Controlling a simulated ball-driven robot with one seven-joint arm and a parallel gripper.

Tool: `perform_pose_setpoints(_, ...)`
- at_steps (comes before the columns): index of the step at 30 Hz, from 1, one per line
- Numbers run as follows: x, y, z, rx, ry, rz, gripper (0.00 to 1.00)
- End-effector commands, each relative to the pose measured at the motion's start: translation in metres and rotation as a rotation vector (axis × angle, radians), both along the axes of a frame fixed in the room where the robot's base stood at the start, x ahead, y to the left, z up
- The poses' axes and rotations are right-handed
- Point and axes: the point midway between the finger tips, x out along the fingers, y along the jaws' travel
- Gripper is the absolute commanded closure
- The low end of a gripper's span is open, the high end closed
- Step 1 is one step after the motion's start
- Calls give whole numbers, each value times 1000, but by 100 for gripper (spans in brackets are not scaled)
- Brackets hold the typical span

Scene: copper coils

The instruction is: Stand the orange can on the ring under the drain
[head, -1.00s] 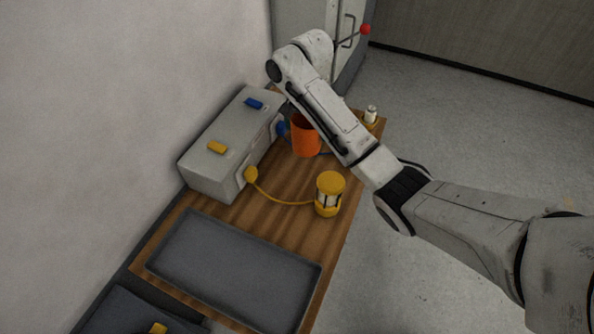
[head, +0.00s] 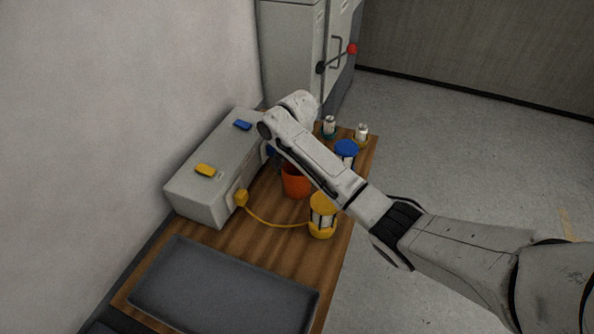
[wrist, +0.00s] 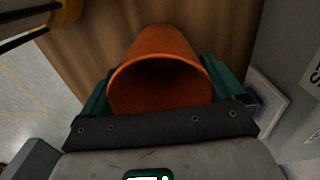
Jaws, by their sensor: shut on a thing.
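The orange can (head: 295,182) is beside the grey box, partly behind my arm in the head view. In the wrist view the can (wrist: 160,55) has its open mouth towards the camera and its inside is dark. My gripper (wrist: 162,88) has a green finger on each side of the can and is shut on it. In the head view my arm hides the gripper. I cannot tell whether the can's base touches the wood. I cannot make out the ring or the drain.
The grey box (head: 208,190) stands by the wall. A yellow-capped canister (head: 322,216), hosed to the box, is near the can. A blue-capped canister (head: 346,148) and small bottles (head: 329,125) (head: 362,132) stand farther back. A dark tray (head: 222,290) lies in front.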

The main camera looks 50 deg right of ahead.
Motion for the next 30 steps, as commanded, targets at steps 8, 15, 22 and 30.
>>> perform_pose_setpoints(8, 0, 0, -2, 1, -1, -1, 4)
perform_pose_setpoints(15, 0, 0, -2, 0, -1, 0, 0)
perform_pose_setpoints(22, 1, 0, 15, -1, -4, 2, 0)
perform_pose_setpoints(30, 1, 0, 77, 0, -3, 2, 0)
